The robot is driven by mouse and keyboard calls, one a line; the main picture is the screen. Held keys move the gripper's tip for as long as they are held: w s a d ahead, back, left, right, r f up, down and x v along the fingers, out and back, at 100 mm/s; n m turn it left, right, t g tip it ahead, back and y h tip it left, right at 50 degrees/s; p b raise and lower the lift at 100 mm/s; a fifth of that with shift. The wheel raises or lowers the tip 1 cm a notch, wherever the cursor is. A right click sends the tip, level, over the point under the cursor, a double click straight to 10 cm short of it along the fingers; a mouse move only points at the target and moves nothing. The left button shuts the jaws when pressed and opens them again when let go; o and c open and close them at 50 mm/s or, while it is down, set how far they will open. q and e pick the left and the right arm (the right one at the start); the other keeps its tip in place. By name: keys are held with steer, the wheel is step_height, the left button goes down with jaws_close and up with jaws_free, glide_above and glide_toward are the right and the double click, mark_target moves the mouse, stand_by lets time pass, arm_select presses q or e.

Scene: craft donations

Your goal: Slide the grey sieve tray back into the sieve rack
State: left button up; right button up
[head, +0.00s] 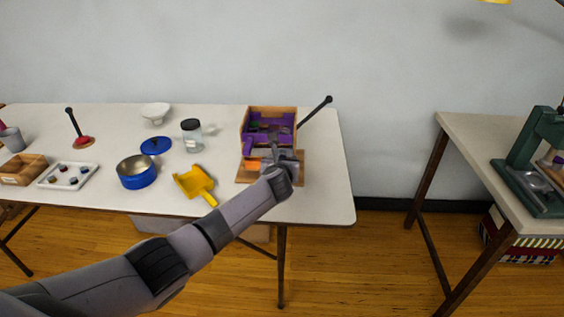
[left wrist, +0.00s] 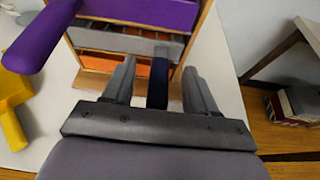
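The wooden sieve rack (head: 246,141) stands near the right end of the long table, and it fills the top of the left wrist view (left wrist: 201,22). The grey sieve tray (left wrist: 130,41) sits in it, below a purple tray (left wrist: 140,10) and above an orange one (left wrist: 92,62). How far the grey tray sticks out I cannot tell. My left gripper (head: 280,163) is at the rack's front. In the left wrist view its fingers (left wrist: 160,68) are open either side of a dark upright handle (left wrist: 158,84), with gaps visible. My right gripper is not in view.
A yellow dustpan (head: 194,182) lies left of the rack. Further left are a blue pot (head: 137,180), its lid (head: 156,146), a jar (head: 192,143) and a white tray (head: 55,184). A black rod (head: 314,112) slants behind the rack. The table's right end is clear.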

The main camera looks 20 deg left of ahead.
arm_select(q)
steer(key=shift+s, duration=0.15)
steer(key=p+v, duration=0.2)
steer(key=v, duration=0.5)
steer(key=shift+p, duration=0.3)
steer(key=s+d+f+n+g+h, duration=0.1)
steer(key=s+d+f+n+h, duration=0.1)
steer(key=s+f+n, duration=0.5)
steer(key=s+d+f+n+g+h, duration=0.1)
steer(key=s+d+f+n+h, duration=0.2)
steer(key=s+f+n, duration=0.4)
steer(key=s+a+f+n+h, duration=0.1)
steer(key=s+a+n, duration=0.2)
steer(key=s+n, duration=1.3)
steer(key=s, duration=0.4)
steer(key=shift+s+f, duration=0.2)
steer(key=shift+s, duration=0.1)
